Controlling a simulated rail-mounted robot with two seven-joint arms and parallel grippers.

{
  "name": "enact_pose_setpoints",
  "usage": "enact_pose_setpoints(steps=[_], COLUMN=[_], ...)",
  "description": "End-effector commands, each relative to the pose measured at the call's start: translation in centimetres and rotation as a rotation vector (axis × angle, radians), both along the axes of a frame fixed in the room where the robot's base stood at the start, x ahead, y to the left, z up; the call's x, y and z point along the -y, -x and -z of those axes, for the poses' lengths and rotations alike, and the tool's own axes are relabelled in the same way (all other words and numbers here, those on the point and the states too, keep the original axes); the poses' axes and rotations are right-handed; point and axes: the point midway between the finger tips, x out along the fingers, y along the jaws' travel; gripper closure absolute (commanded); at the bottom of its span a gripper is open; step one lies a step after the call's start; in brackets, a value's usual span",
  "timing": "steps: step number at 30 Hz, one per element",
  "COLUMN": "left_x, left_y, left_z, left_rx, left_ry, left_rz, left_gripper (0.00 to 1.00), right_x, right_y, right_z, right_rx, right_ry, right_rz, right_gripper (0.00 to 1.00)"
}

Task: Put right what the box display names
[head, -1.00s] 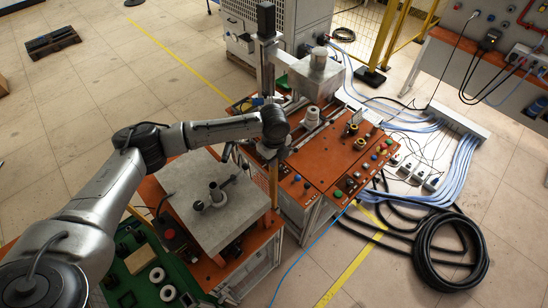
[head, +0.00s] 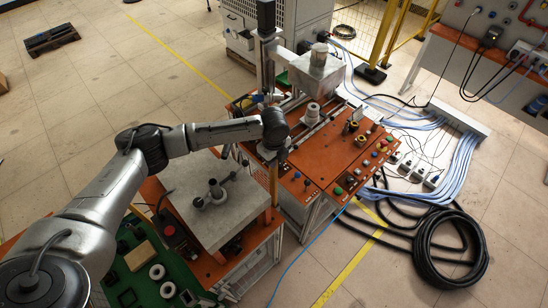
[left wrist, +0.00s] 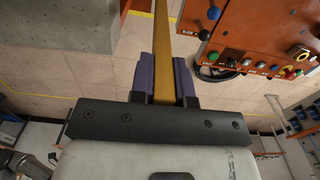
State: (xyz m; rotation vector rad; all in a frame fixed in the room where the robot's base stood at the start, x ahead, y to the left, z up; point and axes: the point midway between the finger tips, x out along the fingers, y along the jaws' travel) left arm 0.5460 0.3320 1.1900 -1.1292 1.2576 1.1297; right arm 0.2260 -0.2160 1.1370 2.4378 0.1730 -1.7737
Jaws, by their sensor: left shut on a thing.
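My left gripper (head: 273,157) hangs over the gap between the grey-topped bench and the orange control panels. In the left wrist view, its purple fingers (left wrist: 165,82) are shut around a long yellow-brown bar (left wrist: 163,40). The bar (head: 274,186) points down from the fingers in the head view. Its far end is cut off in the wrist view. The orange control panel (head: 330,165) carries coloured buttons and knobs, and part of the panel (left wrist: 248,35) shows in the wrist view. I see no readable display. My right gripper is out of view.
A green tray (head: 125,285) with loose parts is at lower left. A black cable coil (head: 450,248) and blue cables (head: 440,193) cover the floor at right.

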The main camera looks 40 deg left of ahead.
Motion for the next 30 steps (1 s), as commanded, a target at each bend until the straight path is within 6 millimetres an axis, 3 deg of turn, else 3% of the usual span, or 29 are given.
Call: enact_pose_setpoints(steps=[30], left_x=[0.0], left_y=[0.0], left_z=[3.0], left_rx=[0.0], left_ry=[0.001], left_rz=[0.0], left_gripper=[1.0], right_x=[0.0], right_y=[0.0], right_z=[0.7], right_rx=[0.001], right_ry=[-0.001], right_rz=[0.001], right_gripper=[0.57])
